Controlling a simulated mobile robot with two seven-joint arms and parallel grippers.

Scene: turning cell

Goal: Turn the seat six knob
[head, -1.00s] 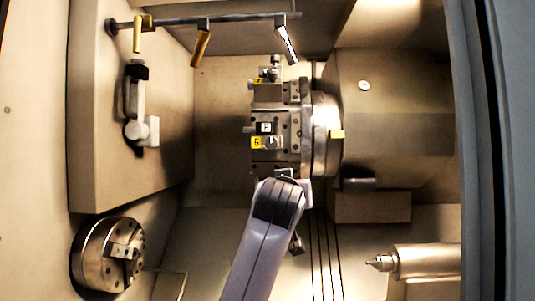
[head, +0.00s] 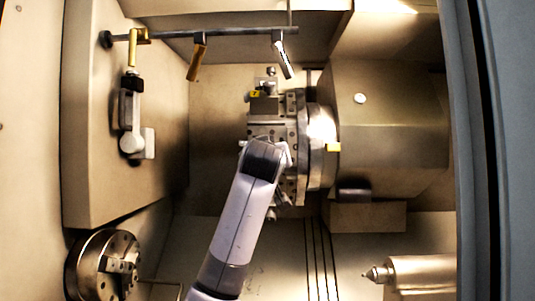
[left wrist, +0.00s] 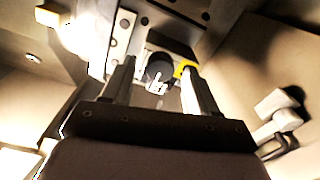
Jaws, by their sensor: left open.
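The turret (head: 290,130) stands in the middle of the head view, with a yellow tag marked 7 (head: 255,94) on its upper seat. My left arm covers the seat below it, so the seat six knob and its tag are hidden there. In the left wrist view my left gripper (left wrist: 158,68) is open, its two fingers pointing at the turret face. Between the fingers shows a dark round part with a small bright piece (left wrist: 157,85), possibly the knob. A yellow tag (left wrist: 182,67) lies by the right fingertip, its number unreadable. Contact cannot be told.
A rail (head: 210,31) with hanging yellow and silver pieces runs above. A chuck (head: 105,265) is at lower left and a pointed tailstock (head: 410,273) at lower right. A jointed white-and-black fixture (head: 132,140) sits on the left panel.

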